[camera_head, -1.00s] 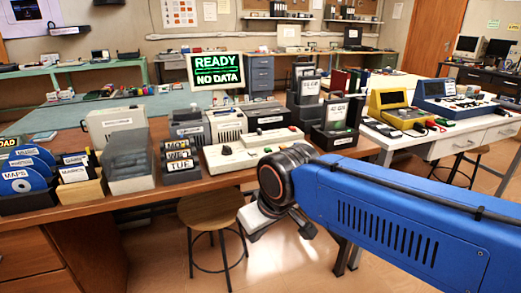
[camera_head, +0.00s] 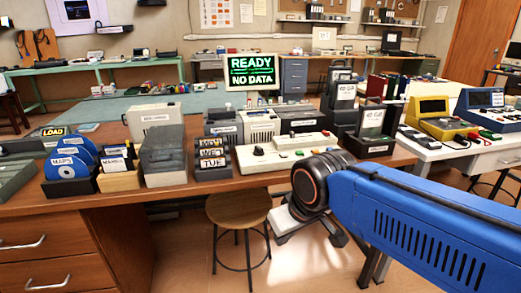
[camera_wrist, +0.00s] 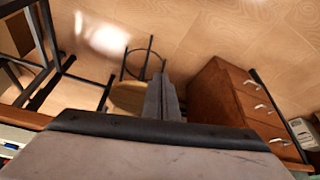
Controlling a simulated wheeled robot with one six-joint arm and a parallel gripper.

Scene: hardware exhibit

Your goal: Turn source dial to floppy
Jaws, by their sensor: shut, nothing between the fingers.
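A cream control box (camera_head: 285,152) with a dark knob (camera_head: 258,151) and small coloured buttons sits near the front edge of the wooden desk, below the monitor. The knob's label is too small to read, so I cannot tell whether it is the source dial or where it points. My gripper (camera_wrist: 162,98) is shut and empty in the wrist view, pointing toward the floor. In the head view it hangs in front of the desk, below and right of the control box, apart from it.
A round wooden stool (camera_head: 238,209) stands before the desk. A day-label rack (camera_head: 211,155), a grey disk case (camera_head: 163,158) and blue discs (camera_head: 68,163) sit left of the control box. Black holders (camera_head: 371,133) stand on its right. A white table (camera_head: 480,150) carries yellow and blue devices.

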